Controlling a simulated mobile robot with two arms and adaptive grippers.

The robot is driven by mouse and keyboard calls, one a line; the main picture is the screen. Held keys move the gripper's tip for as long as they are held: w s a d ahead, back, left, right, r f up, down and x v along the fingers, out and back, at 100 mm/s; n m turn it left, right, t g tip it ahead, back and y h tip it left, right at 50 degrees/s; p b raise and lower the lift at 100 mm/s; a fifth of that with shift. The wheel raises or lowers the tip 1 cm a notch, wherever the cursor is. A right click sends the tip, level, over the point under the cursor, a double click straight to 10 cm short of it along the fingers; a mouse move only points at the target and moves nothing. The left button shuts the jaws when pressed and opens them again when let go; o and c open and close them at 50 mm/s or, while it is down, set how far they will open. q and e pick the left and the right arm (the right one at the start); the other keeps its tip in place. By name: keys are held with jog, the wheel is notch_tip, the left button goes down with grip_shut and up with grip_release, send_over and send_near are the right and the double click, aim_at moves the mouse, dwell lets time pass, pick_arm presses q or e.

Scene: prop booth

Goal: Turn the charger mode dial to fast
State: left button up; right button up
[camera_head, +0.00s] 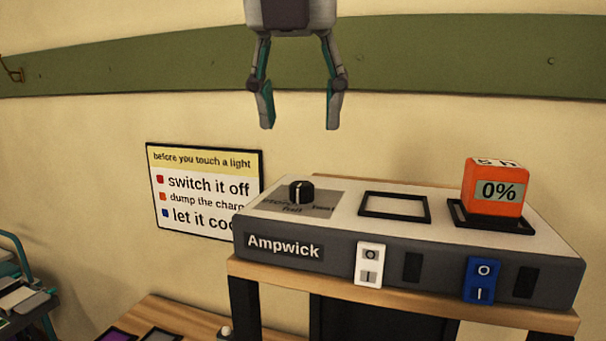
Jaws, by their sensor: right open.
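The charger (405,263), marked Ampwick, is a grey box with a light top on a wooden stand. Its mode dial (301,191) is a black knob with a pale pointer line, on a grey label plate (268,203) at the left of the top. The plate's words are small and partly hidden; one at the front looks like "fast". I cannot tell which word the dial is set to. My right gripper (300,122) is open and empty, pointing down, above the dial and apart from it. My left gripper is not in view.
An orange block (482,188) reading 0% sits in the charger's right slot; the middle slot (394,206) is empty. A sign (200,183) hangs on the wall behind.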

aim_at(302, 183)
jog(key=p+x, duration=0.1)
jog(key=x, duration=0.8)
jog(key=shift+w+a+r+p, duration=0.1)
jog(key=shift+p, duration=0.3)
jog(key=shift+f, duration=0.2)
jog(key=shift+w+f, duration=0.1)
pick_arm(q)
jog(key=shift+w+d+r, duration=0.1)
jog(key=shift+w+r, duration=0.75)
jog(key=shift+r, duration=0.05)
pick_arm(e)
grip_shut()
